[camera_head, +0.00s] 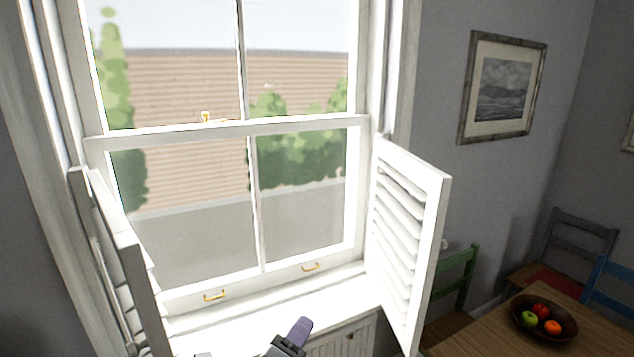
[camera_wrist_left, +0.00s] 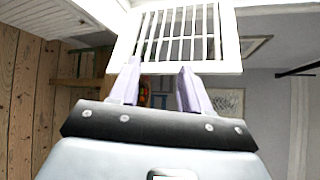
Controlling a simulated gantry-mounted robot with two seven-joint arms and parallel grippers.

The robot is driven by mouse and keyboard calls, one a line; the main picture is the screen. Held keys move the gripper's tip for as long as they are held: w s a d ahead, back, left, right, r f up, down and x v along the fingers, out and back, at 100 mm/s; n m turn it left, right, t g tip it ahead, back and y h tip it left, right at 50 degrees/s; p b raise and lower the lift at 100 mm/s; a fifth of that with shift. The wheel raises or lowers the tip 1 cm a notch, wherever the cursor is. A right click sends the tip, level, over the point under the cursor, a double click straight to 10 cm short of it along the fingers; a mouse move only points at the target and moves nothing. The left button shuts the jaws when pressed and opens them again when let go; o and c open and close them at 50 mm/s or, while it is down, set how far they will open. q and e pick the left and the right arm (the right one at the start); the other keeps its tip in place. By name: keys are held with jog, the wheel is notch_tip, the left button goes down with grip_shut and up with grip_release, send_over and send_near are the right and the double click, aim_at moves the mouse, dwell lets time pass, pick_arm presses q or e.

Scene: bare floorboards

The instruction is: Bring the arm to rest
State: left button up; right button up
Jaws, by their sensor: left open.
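My left gripper (camera_head: 297,334) shows at the bottom edge of the head view, in front of the window sill. Only a purple finger and some dark housing are visible there. In the left wrist view the left gripper (camera_wrist_left: 160,88) has its two pale purple fingers apart, with nothing between them. A white louvred shutter (camera_wrist_left: 180,35) shows beyond the fingertips, and I see no contact with it. My right gripper is in neither view.
A sash window (camera_head: 250,200) has open shutters, the right one (camera_head: 405,240) and the left one (camera_head: 125,255), standing out on both sides. A wooden table (camera_head: 480,330) with a fruit bowl (camera_head: 528,325) and chairs is at right. Floorboards (camera_wrist_left: 25,90) show in the wrist view.

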pick_arm(q)
jog(key=s+a+f+n+g+y, duration=0.1)
jog(key=s+a+f+n, duration=0.1)
jog(key=s+f+n, duration=0.3)
jog(key=s+a+f+n+g+y, duration=0.1)
jog(key=a+f+n+g, duration=0.1)
jog(key=f+n, duration=0.35)
jog(key=s+a+f+n+g, duration=0.1)
jog(key=s+a+f+n, duration=0.25)
jog(key=f, duration=0.45)
jog(key=s+a+f+n+g+y, duration=0.1)
jog(key=s+a+f+n+g, duration=0.2)
jog(key=s+a+f+n, duration=0.35)
jog(key=s+a+f+n+g+y, duration=0.2)
jog(key=s+a+f+n+g, duration=0.15)
jog(key=s+f, duration=0.6)
jog(key=w+p+v, duration=0.2)
jog(key=p+v, duration=0.9)
jog(key=w+r+p+v, duration=0.1)
jog(key=w+p+v, duration=0.1)
jog(key=p+v, duration=0.9)
jog(key=shift+w+a+r, duration=0.2)
jog(key=shift+a+r, duration=0.35)
jog(key=shift+r, duration=0.15)
